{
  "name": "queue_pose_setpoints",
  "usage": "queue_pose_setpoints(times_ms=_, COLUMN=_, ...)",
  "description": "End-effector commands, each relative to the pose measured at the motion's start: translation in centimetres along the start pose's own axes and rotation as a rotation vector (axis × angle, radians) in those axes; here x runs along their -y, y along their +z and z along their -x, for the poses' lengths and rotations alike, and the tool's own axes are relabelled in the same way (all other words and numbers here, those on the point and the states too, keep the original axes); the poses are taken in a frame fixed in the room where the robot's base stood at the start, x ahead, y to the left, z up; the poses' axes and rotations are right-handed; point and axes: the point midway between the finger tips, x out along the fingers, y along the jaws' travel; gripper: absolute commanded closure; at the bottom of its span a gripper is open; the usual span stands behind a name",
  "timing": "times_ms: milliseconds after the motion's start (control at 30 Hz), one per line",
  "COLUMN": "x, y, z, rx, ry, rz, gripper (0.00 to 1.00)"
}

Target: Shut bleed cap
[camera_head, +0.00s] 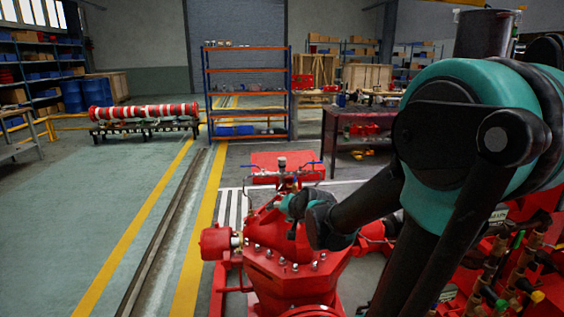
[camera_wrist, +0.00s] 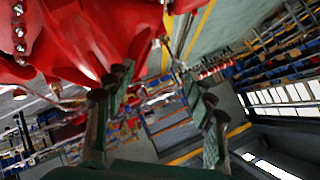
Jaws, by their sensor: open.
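The red pump body (camera_head: 285,265) with bolts along its top stands at the lower middle of the head view. Its red casing (camera_wrist: 85,40) fills the upper left of the wrist view. A small grey cap-like fitting (camera_head: 282,163) stands upright above a pipe with blue-handled valves, beyond the pump; I cannot tell whether it is the bleed cap. My gripper (camera_head: 295,208) is over the pump top, partly hidden by my arm. In the wrist view my gripper (camera_wrist: 158,92) is open, its fingers wide apart with nothing seen between them. The left fingers are close to the red casing.
Brass fittings and hoses (camera_head: 515,265) crowd the lower right beside my arm. A blue and orange shelf (camera_head: 248,92) and a dark workbench (camera_head: 352,150) stand behind. The green floor (camera_head: 110,190) at left is clear.

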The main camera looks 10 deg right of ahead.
Motion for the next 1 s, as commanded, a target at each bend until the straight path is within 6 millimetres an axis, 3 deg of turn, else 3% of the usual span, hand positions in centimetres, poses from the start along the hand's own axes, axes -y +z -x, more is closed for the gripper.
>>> queue_pose_setpoints(times_ms=100, x=-2.8, y=2.8, z=1.4, rx=0.068, ry=0.061, rz=0.038, gripper=0.45)
queue_pose_setpoints(times_ms=300, x=-6.5, y=7.0, z=3.2, rx=0.178, ry=0.123, rz=-0.024, gripper=0.45)
queue_pose_setpoints(times_ms=433, x=-5.7, y=7.0, z=2.6, rx=0.187, ry=0.079, rz=-0.206, gripper=0.45)
queue_pose_setpoints(times_ms=567, x=-4.3, y=5.7, z=1.5, rx=0.172, ry=0.017, rz=-0.388, gripper=0.45)
queue_pose_setpoints(times_ms=767, x=-1.6, y=2.0, z=-0.6, rx=0.135, ry=-0.110, rz=-0.715, gripper=0.45)
queue_pose_setpoints(times_ms=1000, x=1.2, y=-6.1, z=-3.9, rx=0.095, ry=-0.356, rz=-1.310, gripper=0.45)
